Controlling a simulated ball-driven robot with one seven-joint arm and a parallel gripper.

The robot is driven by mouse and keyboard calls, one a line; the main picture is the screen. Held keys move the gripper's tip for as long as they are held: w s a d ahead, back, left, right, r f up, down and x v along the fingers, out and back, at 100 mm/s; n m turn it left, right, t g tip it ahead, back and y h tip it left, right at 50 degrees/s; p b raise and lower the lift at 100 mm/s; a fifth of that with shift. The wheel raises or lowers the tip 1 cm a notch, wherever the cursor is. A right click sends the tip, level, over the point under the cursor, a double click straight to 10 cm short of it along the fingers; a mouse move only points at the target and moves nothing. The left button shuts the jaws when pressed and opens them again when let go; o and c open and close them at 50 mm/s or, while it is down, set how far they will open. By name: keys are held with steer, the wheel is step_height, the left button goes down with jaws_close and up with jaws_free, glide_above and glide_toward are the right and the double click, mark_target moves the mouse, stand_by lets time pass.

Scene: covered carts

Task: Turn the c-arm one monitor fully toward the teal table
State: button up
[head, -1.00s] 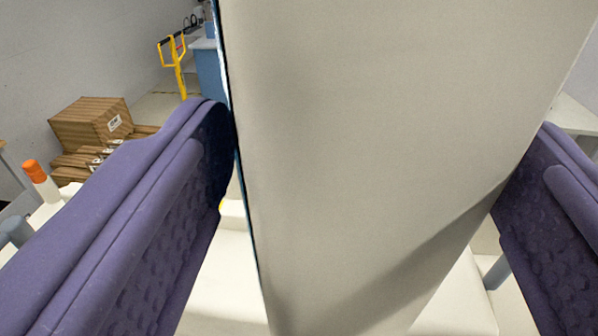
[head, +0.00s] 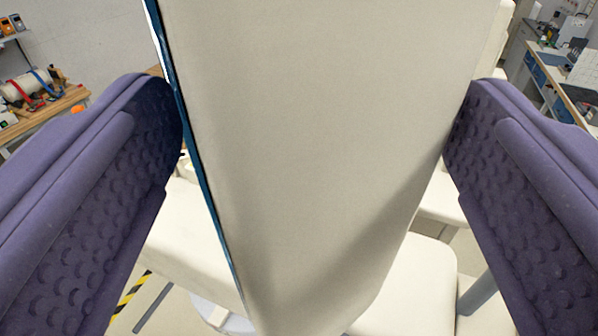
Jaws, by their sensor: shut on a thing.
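A large cream-white panel (head: 320,140) fills the middle of the head view, seen from close up. It looks like the monitor's casing, with a thin dark blue edge (head: 190,130) along its left side. My gripper (head: 318,115) has one purple finger on each side of the panel and is shut on it. The finger tips meet the panel's left and right edges. The monitor's screen face is hidden from here. The teal table cannot be made out.
White cart parts (head: 405,285) lie below and behind the panel. A wooden bench (head: 45,110) with tools is at the far left. A workbench with blue drawers (head: 560,85) is at the far right. Yellow-black floor tape (head: 130,295) shows at lower left.

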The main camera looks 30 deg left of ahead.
steer(key=shift+w+d+r, duration=0.1)
steer(key=shift+r, duration=0.3)
steer(key=o, duration=1.2)
steer(key=shift+w+f, duration=0.15)
steer(key=shift+w, duration=0.2)
steer(key=shift+w+a+f, duration=0.1)
steer(key=shift+a+f, duration=0.1)
steer(key=shift+f, duration=0.1)
steer(key=shift+s+d+f, duration=0.1)
steer(key=shift+s+d, duration=0.05)
steer(key=shift+s, duration=0.05)
steer(key=b+v, duration=0.2)
steer(key=v, duration=0.5)
steer(key=shift+s, duration=0.15)
